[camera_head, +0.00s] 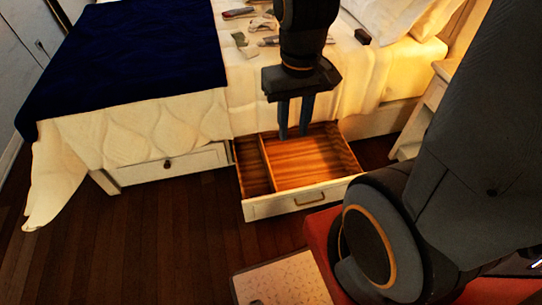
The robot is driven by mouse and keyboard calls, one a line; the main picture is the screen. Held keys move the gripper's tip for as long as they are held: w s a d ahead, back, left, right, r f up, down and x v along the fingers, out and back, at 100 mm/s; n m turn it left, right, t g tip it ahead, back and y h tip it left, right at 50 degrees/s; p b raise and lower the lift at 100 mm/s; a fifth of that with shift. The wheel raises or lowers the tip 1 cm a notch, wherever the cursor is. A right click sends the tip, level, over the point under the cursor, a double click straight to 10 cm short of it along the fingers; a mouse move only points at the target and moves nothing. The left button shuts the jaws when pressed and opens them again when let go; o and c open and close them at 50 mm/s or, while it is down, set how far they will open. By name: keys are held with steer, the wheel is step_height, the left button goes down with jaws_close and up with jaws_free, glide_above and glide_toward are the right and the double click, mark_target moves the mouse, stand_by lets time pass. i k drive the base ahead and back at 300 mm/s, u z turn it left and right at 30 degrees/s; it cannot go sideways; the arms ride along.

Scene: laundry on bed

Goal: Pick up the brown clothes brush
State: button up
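Several small items lie on the pale bed sheet behind my arm. One is a small dark brown block-like thing (362,36) to the right of my arm, which may be the brown clothes brush; it is too small to be sure. My gripper (294,131) points down in front of the bed's edge, over the open drawer. Its two fingers are apart with nothing seen between them. It is well away from the brown thing, nearer to me. My arm hides part of the bed top.
A wooden drawer (302,199) with a divider stands open under the bed and looks empty. A closed drawer (170,164) is to its left. A dark blue blanket (140,50) covers the bed's left part. Pillows (385,15) and a pale nightstand (425,108) are at right.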

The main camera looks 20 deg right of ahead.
mark_target(361, 35)
steer(key=u, duration=0.05)
steer(key=k, duration=1.1)
steer(key=z, duration=1.1)
steer(key=i, duration=1.6)
steer(key=u, duration=0.3)
